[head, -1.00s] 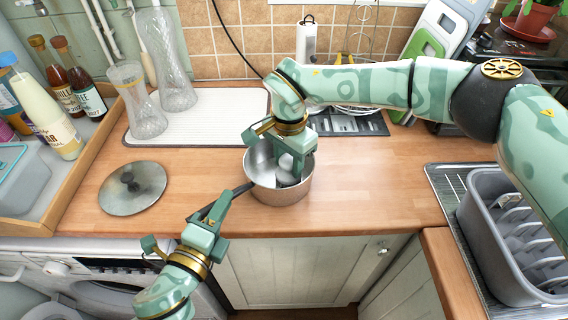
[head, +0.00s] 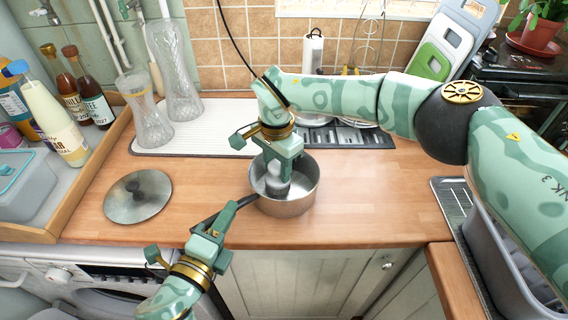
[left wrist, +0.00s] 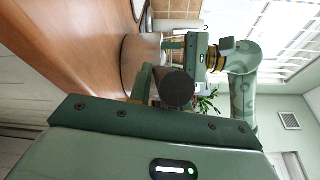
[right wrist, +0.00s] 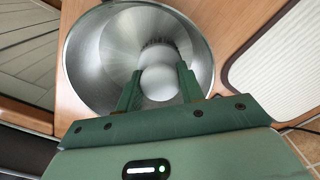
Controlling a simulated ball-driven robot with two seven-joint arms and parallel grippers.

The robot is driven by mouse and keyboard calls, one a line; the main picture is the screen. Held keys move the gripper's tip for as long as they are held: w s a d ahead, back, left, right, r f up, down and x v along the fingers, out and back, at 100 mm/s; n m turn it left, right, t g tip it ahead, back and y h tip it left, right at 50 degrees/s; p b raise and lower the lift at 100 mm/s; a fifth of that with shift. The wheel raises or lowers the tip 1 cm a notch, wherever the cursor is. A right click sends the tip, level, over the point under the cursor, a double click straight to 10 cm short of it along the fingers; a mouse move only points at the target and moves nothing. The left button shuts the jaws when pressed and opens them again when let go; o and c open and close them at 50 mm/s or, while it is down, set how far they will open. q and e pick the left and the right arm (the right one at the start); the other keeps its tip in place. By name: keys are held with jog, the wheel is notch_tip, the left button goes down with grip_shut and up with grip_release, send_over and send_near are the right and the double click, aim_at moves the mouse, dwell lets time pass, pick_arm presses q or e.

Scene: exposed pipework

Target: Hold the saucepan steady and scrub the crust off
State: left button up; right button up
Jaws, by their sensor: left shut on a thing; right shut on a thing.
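The metal saucepan (head: 296,203) stands on the wooden counter near its front edge. Its dark handle (head: 206,222) points front-left. My left gripper (head: 222,218) is shut on that handle; in the left wrist view the handle's round dark end (left wrist: 177,88) shows between the fingers. My right gripper (head: 277,172) is inside the pan and shut on a scrubber with a pale rounded top (right wrist: 159,82). Dark bristles (right wrist: 158,44) show at the scrubber's far side. The pan's interior (right wrist: 120,45) looks bare metal in the right wrist view; the floor under the scrubber is hidden.
A round lid (head: 138,196) lies on the counter to the left. Glass vases (head: 152,125) stand on a white ribbed drainer (head: 222,118) behind. A wooden tray (head: 100,155) with bottles is at far left. The counter right of the pan is clear.

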jog(key=shift+s+a, duration=0.25)
jog(key=shift+s, duration=0.65)
jog(key=shift+s+d, duration=0.3)
jog(key=shift+s, duration=0.35)
jog(key=shift+s+d+f, duration=0.1)
jog(key=shift+s+d, duration=0.25)
jog(key=shift+d, duration=0.45)
jog(key=shift+w+d, duration=0.4)
jog(key=shift+d, duration=0.4)
jog(key=shift+w+d+r, duration=0.2)
jog(key=shift+w+d, duration=0.05)
jog(key=shift+w, duration=0.45)
notch_tip(320, 180, up, 6)
jog(key=shift+r, duration=0.15)
